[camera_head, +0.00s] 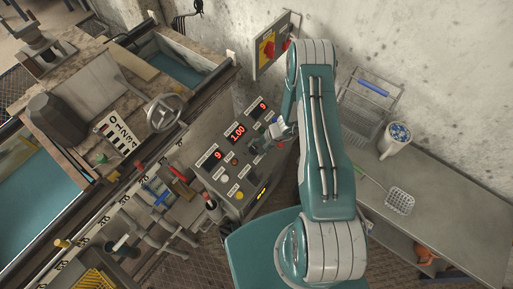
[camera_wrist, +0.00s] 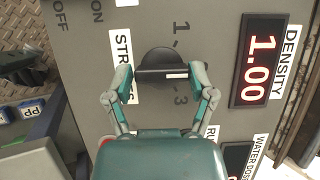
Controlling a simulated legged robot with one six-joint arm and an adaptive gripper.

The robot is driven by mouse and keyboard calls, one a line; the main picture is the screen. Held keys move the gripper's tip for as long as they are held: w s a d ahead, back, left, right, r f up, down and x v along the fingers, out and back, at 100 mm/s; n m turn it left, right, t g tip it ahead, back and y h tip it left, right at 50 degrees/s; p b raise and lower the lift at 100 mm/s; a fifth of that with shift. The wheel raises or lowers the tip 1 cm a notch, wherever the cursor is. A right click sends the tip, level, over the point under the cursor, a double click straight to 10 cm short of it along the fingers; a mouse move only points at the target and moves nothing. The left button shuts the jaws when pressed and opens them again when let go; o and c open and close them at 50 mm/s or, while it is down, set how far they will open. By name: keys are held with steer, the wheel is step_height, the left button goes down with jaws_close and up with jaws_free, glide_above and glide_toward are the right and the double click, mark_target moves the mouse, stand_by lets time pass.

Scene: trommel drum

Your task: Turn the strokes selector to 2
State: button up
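The strokes selector (camera_wrist: 157,66) is a black round knob with a raised bar, on the grey panel in the wrist view. The bar's white mark points right in the picture, between the printed 1 (camera_wrist: 180,27) and 3 (camera_wrist: 180,100). The numeral 2 is not visible; my right finger covers that side. My gripper (camera_wrist: 163,77) has its fingers spread wide, one near each end of the bar. I cannot tell whether they touch it.
A red density display (camera_wrist: 262,60) reads 1.00, right of the selector. Other buttons and displays crowd the panel. A yellow-and-red switch box (camera_head: 270,48) is on the wall behind.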

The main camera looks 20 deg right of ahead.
steer(key=shift+o, duration=0.6)
steer(key=shift+d+r, duration=0.1)
steer(key=shift+r, duration=0.05)
steer(key=v, duration=1.1)
steer(key=shift+r, duration=0.3)
steer(key=shift+d, duration=0.15)
